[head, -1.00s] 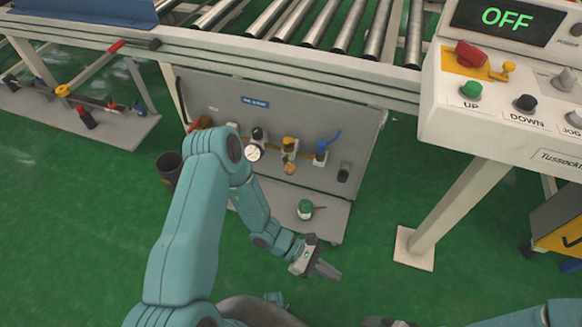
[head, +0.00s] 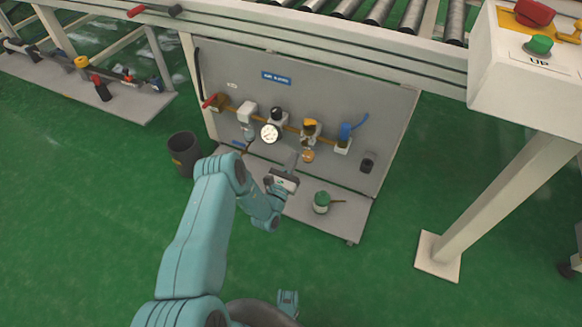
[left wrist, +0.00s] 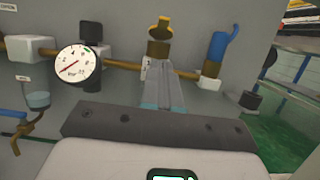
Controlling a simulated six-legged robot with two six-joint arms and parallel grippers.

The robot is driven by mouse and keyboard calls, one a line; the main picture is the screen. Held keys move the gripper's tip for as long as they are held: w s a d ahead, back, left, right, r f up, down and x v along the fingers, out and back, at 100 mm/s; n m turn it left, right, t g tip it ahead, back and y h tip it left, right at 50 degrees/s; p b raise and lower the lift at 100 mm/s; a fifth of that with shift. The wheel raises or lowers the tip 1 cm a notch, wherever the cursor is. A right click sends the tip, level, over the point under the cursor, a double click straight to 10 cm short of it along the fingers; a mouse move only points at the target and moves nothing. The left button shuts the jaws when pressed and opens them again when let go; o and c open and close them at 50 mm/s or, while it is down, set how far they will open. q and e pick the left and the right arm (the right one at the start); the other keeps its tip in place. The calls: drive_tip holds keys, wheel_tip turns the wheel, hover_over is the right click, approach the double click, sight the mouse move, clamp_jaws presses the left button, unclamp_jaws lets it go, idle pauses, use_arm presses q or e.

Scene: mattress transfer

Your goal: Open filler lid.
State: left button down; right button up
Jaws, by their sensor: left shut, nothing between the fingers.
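The air unit with the yellow cap (head: 311,123) stands on the brass pipe on the grey panel. In the left wrist view its yellow cap (left wrist: 160,27) is at top centre, with an upright yellow piece on it; I cannot tell whether it is a raised lid. My left gripper (head: 292,157) is in front of the panel, just below and left of this unit. In the left wrist view its fingers (left wrist: 163,68) are together and empty, pointing at the unit's lower part, which they hide. Contact cannot be told.
A round gauge (head: 270,133) is left of the unit, and a blue-handled valve (head: 344,134) is right. A green-lidded can (head: 321,202) stands on the low shelf (head: 340,217). A black bin (head: 184,153) is at left. A white post (head: 490,200) is at right, with clear green floor between.

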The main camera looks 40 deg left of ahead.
use_arm(q)
drive_tip(key=b, duration=0.2)
approach(309, 122)
drive_tip(key=w+f, duration=0.1)
drive_tip(key=w, duration=0.1)
drive_tip(key=w+r, duration=0.1)
drive_tip(key=w+a+r, duration=0.1)
drive_tip(key=r, duration=0.1)
